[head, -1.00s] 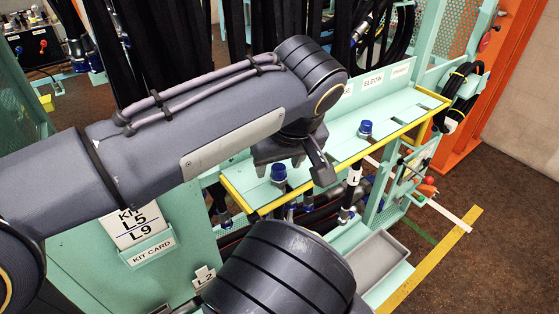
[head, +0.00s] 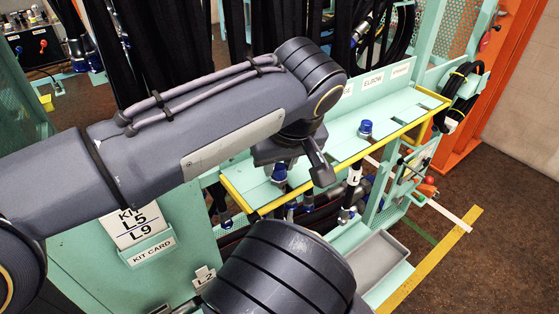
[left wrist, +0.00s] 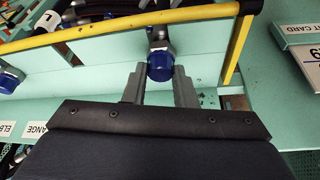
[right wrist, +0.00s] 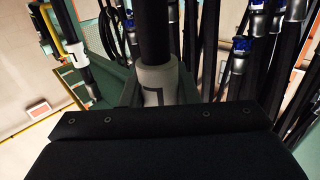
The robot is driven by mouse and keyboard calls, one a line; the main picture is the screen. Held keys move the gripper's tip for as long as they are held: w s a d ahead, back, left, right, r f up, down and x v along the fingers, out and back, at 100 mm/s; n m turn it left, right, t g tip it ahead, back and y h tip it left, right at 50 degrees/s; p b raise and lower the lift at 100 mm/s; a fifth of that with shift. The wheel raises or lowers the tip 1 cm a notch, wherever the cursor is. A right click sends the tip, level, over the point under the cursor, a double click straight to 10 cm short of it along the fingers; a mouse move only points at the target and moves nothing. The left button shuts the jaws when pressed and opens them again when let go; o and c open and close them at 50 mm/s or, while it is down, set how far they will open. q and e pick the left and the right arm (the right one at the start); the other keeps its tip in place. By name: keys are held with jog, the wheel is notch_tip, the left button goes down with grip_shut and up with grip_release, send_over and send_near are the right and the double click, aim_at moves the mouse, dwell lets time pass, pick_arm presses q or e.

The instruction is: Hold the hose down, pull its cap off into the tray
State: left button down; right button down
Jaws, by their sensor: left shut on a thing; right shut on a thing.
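The blue cap (head: 278,173) sits on a hose end that stands up through the mint shelf with the yellow edge. My left gripper (left wrist: 159,85) has its two fingers on either side of this cap (left wrist: 160,66) and is shut on it. In the right wrist view my right gripper (right wrist: 156,88) is shut on the black hose (right wrist: 154,35) at its pale L-marked sleeve; its fingertips are mostly hidden. My right arm hides that gripper in the head view. The grey tray (head: 377,262) lies at the lower right and looks empty.
A second blue-capped hose end (head: 365,128) stands farther along the shelf (head: 330,134), with an L-marked hose (head: 353,178) below. Black hoses hang behind. The kit card panel (head: 150,262) stands at the left. Open floor lies at the right.

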aim_at(280, 168)
pick_arm(q)
jog(key=shift+r, duration=0.2)
dwell(0.4)
jog(key=shift+r, duration=0.9)
jog(key=shift+r, duration=2)
pick_arm(e)
jog(key=c, duration=1)
grip_release()
jog(key=shift+c, duration=0.2)
